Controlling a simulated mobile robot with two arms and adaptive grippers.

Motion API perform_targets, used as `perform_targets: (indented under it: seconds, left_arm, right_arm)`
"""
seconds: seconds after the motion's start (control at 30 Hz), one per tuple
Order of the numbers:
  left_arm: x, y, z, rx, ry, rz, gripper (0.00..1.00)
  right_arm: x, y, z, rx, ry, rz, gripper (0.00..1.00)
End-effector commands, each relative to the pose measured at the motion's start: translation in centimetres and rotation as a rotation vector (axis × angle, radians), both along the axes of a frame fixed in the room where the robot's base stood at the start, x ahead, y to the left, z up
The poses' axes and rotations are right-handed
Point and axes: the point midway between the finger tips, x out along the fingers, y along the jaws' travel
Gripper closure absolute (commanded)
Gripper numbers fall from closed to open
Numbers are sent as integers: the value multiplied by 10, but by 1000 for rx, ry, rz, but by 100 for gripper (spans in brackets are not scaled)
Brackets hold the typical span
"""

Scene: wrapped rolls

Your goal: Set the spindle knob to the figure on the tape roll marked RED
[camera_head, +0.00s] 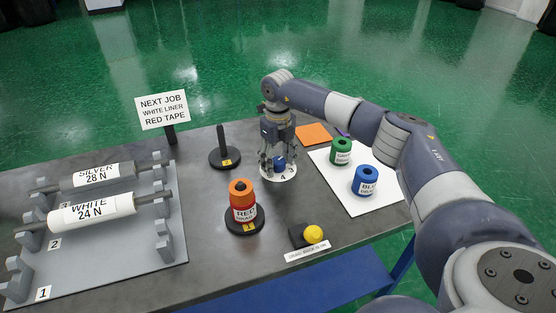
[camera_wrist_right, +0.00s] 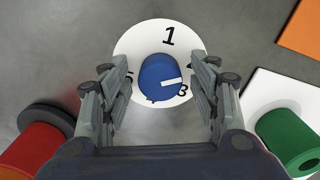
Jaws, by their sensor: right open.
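The blue spindle knob (camera_head: 279,164) sits on a white numbered dial (camera_head: 288,174). In the wrist view the knob (camera_wrist_right: 154,78) has a white mark pointing right, roughly between the 2 and the 3. The 1 is at the top; the lower figures are partly hidden. My right gripper (camera_head: 279,160) is open above the dial, its fingers (camera_wrist_right: 158,100) on either side of the knob, apart from it in the picture. The tape roll marked RED (camera_head: 243,212) stands on a black spindle base, with orange on top; its figure is too small to read. My left gripper is not in view.
Green (camera_head: 341,151) and blue (camera_head: 365,180) rolls stand on a white sheet (camera_head: 350,207). An empty black spindle (camera_head: 222,145), a black box with a yellow button (camera_head: 314,234), an orange square (camera_head: 313,133), a NEXT JOB sign (camera_head: 163,110) and a rack with SILVER and WHITE rolls (camera_head: 92,211) are nearby.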

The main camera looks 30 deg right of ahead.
Motion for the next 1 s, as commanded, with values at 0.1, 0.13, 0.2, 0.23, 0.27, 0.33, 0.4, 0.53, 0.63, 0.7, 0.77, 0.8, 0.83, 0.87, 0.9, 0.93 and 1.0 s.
perform_targets:
  seconds: [0.1,0.13,0.2,0.23,0.27,0.33,0.4,0.53,0.63,0.7,0.77,0.8,0.83,0.87,0.9,0.93,1.0]
  left_arm:
    - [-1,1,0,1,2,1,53]
    - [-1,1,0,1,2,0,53]
    - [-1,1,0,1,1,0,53]
    - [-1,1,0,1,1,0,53]
    - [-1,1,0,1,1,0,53]
    - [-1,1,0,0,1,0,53]
    - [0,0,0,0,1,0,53]
    - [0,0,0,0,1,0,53]
    - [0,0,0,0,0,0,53]
    - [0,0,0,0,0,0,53]
    - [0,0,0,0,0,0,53]
    - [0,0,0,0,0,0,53]
    - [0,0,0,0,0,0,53]
    - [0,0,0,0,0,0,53]
    - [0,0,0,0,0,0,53]
    - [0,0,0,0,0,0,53]
    - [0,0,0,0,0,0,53]
  right_arm:
    - [0,0,7,0,-1,0,44]
    - [1,0,10,0,-2,0,44]
    - [1,0,20,0,-3,0,44]
    - [1,0,26,0,-3,0,44]
    - [1,0,32,-1,-4,-1,44]
    - [1,0,48,0,-4,-1,44]
    - [1,0,63,1,-4,-1,44]
    - [1,0,90,0,-4,-1,44]
    - [1,0,104,0,-3,-1,44]
    - [1,0,112,0,-1,0,44]
    - [1,0,116,0,-1,0,44]
    - [1,0,118,0,-1,0,44]
    - [1,0,119,0,-1,0,44]
    - [0,0,120,0,0,0,44]
    - [0,0,120,0,0,0,44]
    - [0,0,120,0,0,0,44]
    - [0,0,120,0,0,0,44]
